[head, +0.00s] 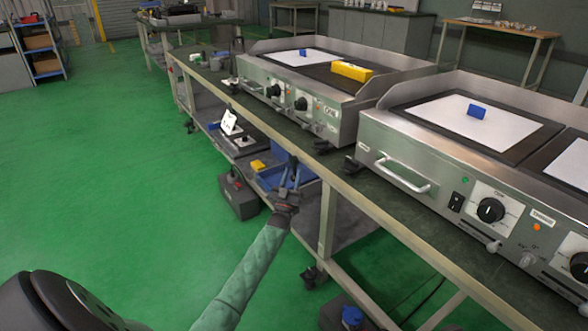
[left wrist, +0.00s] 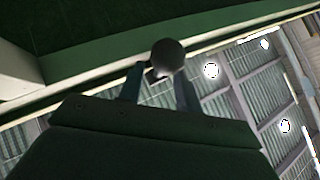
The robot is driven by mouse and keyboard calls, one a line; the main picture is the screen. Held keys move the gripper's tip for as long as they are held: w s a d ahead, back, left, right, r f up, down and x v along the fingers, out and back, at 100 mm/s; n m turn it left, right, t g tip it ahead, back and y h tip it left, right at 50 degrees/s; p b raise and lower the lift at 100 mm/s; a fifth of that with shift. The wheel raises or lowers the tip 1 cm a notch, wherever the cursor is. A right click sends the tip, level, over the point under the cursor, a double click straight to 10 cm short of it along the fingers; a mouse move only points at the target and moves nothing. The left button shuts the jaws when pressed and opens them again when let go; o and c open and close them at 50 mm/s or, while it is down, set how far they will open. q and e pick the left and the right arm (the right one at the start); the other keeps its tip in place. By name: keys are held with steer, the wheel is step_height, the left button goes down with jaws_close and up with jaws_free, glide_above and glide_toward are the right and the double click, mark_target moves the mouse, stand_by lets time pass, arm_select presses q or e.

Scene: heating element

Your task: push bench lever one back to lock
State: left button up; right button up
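My left gripper (head: 290,172) points up beside the front edge of the long bench (head: 345,190). Its two fingers stand apart. In the left wrist view, a dark round knob (left wrist: 168,56) shows at the fingertips (left wrist: 160,80), nearer the right finger. I take it for the end of a bench lever, but cannot tell whether a finger touches it. In the head view, the lever is hard to make out behind the gripper. Small black fittings (head: 351,165) show along the bench edge to the right. My right gripper is not in view.
Two steel griddles (head: 335,118) (head: 440,185) stand on the bench. A yellow block (head: 352,71) lies on the far one. The lower shelf holds a blue bin (head: 270,180) and other items. A dark box (head: 237,198) sits on the floor. The green floor (head: 110,170) at left is clear.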

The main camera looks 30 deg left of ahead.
mark_target(294, 170)
arm_select(q)
steer(key=v, duration=0.3)
steer(key=shift+s+f, duration=0.2)
steer(key=shift+s, duration=0.05)
steer(key=shift+s+d+f, duration=0.15)
steer(key=shift+s+f, duration=0.2)
